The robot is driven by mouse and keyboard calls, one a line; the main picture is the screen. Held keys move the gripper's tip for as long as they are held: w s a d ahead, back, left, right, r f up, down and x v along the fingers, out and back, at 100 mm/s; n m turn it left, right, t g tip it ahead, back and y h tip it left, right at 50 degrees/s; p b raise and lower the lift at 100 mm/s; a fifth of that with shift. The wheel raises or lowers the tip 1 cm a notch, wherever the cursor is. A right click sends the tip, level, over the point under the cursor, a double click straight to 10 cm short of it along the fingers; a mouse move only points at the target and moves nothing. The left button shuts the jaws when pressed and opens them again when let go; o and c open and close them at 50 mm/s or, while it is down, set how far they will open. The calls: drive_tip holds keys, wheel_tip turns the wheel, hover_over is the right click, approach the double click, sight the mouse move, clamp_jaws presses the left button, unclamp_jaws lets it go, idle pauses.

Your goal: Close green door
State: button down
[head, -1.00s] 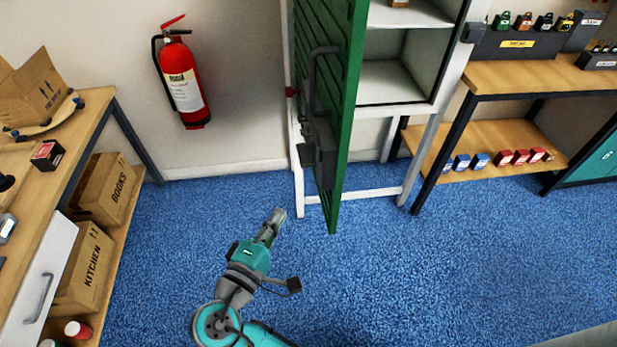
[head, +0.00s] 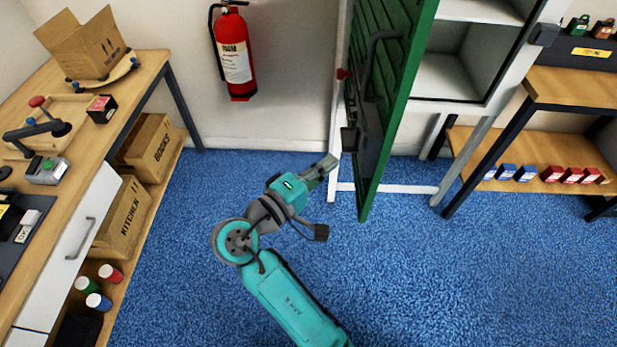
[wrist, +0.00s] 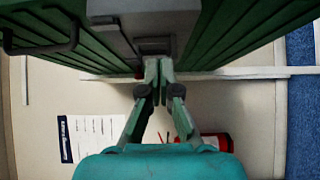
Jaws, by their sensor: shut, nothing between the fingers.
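The green door (head: 397,120) stands swung open, edge toward me, on a white-framed cabinet (head: 462,75) whose shelves show to its right. A dark handle (head: 368,65) and a grey latch box are on the door's left face. My gripper (head: 328,163) is shut and empty, low at the left of the door near the latch box. In the wrist view the shut fingertips (wrist: 158,66) are close below the green door (wrist: 235,30) and its grey latch plate (wrist: 145,22). I cannot tell whether they touch it.
A red fire extinguisher (head: 234,55) hangs on the wall left of the door. A wooden workbench (head: 150,66) with cartons stands at the left. A shelf table (head: 580,88) with small boxes stands at the right. Blue carpet (head: 480,280) is free in front.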

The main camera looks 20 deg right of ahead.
sight(361, 155)
drive_tip(key=shift+s+d, duration=0.2)
drive_tip(key=shift+d, duration=0.95)
drive_tip(key=shift+s+d, duration=0.15)
drive_tip(key=shift+d, duration=0.95)
drive_tip(key=shift+d, duration=0.15)
